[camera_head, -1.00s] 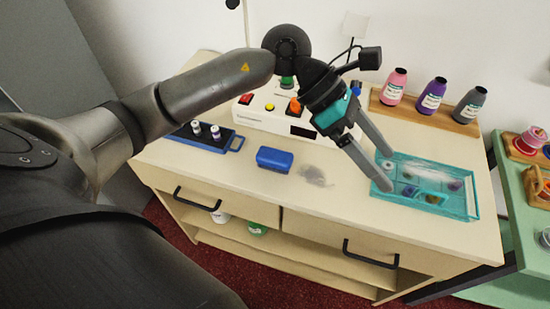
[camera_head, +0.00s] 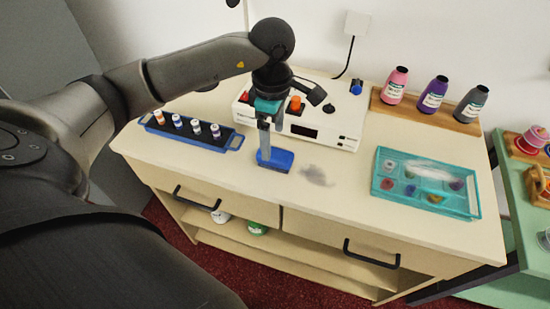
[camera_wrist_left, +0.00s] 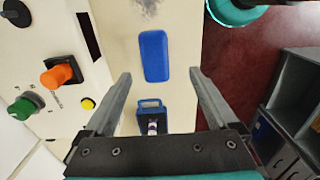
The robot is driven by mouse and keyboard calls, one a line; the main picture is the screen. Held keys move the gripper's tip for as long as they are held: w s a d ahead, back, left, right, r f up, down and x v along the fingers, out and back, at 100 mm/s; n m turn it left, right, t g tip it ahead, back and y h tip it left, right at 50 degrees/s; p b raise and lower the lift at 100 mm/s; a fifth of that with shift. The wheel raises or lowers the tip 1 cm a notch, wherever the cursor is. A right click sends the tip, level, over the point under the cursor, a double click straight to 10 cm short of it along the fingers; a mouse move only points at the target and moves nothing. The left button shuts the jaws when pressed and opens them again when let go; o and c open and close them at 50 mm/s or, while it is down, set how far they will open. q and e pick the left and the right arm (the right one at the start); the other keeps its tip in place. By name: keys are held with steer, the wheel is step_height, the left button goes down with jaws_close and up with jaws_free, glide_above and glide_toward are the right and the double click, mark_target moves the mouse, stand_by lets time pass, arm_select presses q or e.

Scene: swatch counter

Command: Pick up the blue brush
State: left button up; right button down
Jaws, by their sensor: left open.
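The blue brush (camera_head: 282,163), a small rounded block, lies on the cream counter top in front of the white control box. In the left wrist view the brush (camera_wrist_left: 154,56) lies ahead of the fingers, near the middle between their lines. My left gripper (camera_head: 265,150) points down over the brush in the head view and hides part of it. In the wrist view the left gripper (camera_wrist_left: 160,78) is open with nothing between its fingers, and the brush appears apart from both. My right gripper is in neither view.
A white control box (camera_head: 345,138) with knobs stands behind the brush. A blue tray (camera_head: 236,143) with several small vials is left of it. A teal tray (camera_head: 473,197) with a clear cover is at right. Bottles stand on a wooden rack (camera_head: 440,120). A grey smudge (camera_head: 316,175) marks the counter.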

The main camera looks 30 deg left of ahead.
mark_target(275, 153)
arm_select(q)
steer(key=shift+w+f, duration=0.2)
steer(key=shift+f, duration=1.65)
steer(key=shift+w+f, duration=0.2)
steer(key=shift+f, duration=1.6)
steer(key=shift+f+b, duration=0.25)
steer(key=shift+b, duration=0.3)
steer(key=c, duration=1.5)
steer(key=shift+o, duration=0.2)
steer(key=shift+r, duration=0.15)
steer(key=shift+r+p, duration=0.15)
steer(key=shift+p, duration=0.2)
step_height(275, 153, up, 20)
steer(key=p, duration=0.1)
steer(key=shift+p, duration=0.4)
